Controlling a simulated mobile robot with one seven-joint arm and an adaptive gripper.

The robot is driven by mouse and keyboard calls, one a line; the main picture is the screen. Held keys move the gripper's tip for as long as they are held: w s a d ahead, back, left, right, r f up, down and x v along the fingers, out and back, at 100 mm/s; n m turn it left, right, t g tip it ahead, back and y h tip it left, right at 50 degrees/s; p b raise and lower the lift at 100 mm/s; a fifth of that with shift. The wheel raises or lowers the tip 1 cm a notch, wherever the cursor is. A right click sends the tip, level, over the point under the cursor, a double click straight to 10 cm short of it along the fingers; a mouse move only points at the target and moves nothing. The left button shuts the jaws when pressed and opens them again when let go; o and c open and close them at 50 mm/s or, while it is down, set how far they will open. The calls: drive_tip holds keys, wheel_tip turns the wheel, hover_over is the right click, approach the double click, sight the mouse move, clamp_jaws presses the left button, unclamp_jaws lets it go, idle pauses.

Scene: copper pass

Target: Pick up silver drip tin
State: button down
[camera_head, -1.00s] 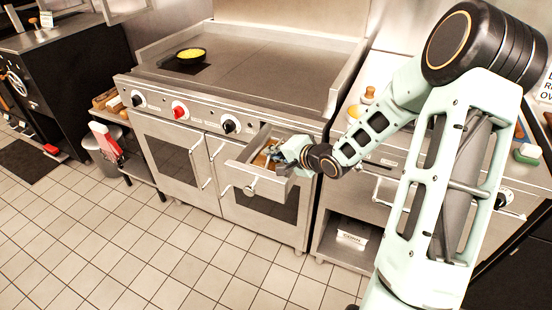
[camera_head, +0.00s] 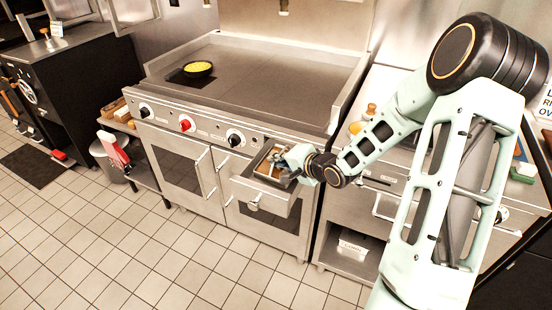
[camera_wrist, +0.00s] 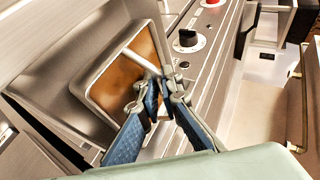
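The silver drip tin (camera_wrist: 86,91) is a shallow tray with rounded corners and a brown inside. It is in or just above the pulled-out drawer (camera_head: 265,197) under the griddle. It looks small in the head view (camera_head: 266,170), partly hidden by my gripper (camera_head: 287,160). In the wrist view my gripper (camera_wrist: 161,90) has its blue fingers close together at the tin's near right edge, apparently pinching the rim. A silver bar crosses the brown inside toward the fingertips. Whether the tin is clear of the drawer floor I cannot tell.
A counter with an open shelf (camera_head: 350,247) is at the right. Tiled floor (camera_head: 150,260) is clear in front.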

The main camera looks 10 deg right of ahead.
drive_tip(key=s+r+p, duration=0.1)
drive_tip(key=r+p, duration=0.1)
drive_tip(key=s+r+p, duration=0.1)
drive_tip(key=r, duration=0.1)
drive_tip(key=s+r+p, duration=0.1)
drive_tip(key=s+p, duration=0.1)
drive_tip(key=shift+s+d+r+p, duration=0.1)
drive_tip(key=shift+d+r+p, duration=0.2)
drive_tip(key=shift+r, duration=0.1)
drive_tip(key=s+r+p, duration=0.3)
drive_tip(key=s+p, duration=0.5)
drive_tip(key=s, duration=0.1)
drive_tip(key=shift+s+d+r, duration=0.2)
drive_tip(key=shift+d+r, duration=0.2)
drive_tip(key=shift+d, duration=0.05)
